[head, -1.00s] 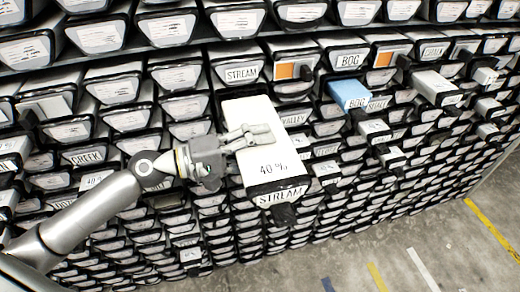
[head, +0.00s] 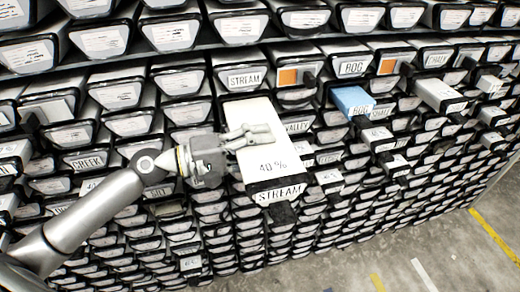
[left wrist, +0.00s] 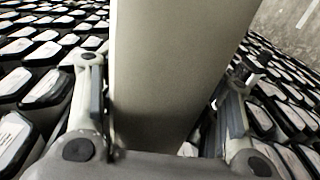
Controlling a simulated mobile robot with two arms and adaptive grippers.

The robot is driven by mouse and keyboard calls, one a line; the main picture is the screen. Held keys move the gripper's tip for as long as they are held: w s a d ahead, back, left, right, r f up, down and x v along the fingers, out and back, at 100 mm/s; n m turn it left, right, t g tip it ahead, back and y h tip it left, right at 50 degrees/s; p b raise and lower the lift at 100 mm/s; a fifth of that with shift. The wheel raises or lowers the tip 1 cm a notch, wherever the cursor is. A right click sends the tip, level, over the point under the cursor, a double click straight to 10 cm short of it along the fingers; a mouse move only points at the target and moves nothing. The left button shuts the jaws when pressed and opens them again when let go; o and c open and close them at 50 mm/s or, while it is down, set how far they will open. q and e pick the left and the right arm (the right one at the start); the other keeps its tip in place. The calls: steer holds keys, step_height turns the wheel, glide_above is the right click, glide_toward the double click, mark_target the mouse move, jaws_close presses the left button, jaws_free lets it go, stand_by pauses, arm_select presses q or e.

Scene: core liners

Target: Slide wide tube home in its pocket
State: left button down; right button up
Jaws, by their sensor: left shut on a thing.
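The wide tube is a long white box (head: 262,150) marked "40 %", with a black end labelled "STREAM". In the head view it sticks out of the rack toward me, below a pocket front also labelled "STREAM" (head: 243,79). My left gripper (head: 250,136) is shut on it, with fingers across its top and side. In the left wrist view the pale tube (left wrist: 175,70) fills the middle, with one finger on each side of it. The tube's far end is hidden among the rack fronts. My right gripper is not in view.
The rack holds many black-framed white tubes. Orange-marked fronts (head: 289,77) sit above. The concrete floor (head: 430,250) with yellow lines is clear at lower right.

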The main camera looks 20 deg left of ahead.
mark_target(249, 119)
arm_select(q)
steer(key=shift+w+a+r+b, duration=0.15)
steer(key=shift+w+a+b, duration=0.4)
steer(key=shift+w, duration=0.3)
steer(key=shift+w+a+r+b, duration=0.1)
steer(key=shift+w+a+b, duration=0.3)
steer(key=shift+w+a, duration=0.3)
stand_by(0.4)
steer(key=shift+w+a+b, duration=0.35)
steer(key=shift+w+a, duration=0.1)
steer(key=shift+w, duration=0.25)
steer(key=shift+w+a+b, duration=0.35)
steer(key=shift+w+a, duration=0.05)
steer(key=shift+w, duration=0.35)
steer(key=shift+w+a+b, duration=0.35)
steer(key=shift+w+a, duration=0.1)
steer(key=shift+w, duration=0.25)
steer(key=shift+w+a+r, duration=0.1)
steer(key=shift+w+a, duration=0.15)
steer(key=shift+w, duration=0.05)
stand_by(0.4)
steer(key=c, duration=0.5)
jaws_free()
steer(key=shift+o, duration=0.6)
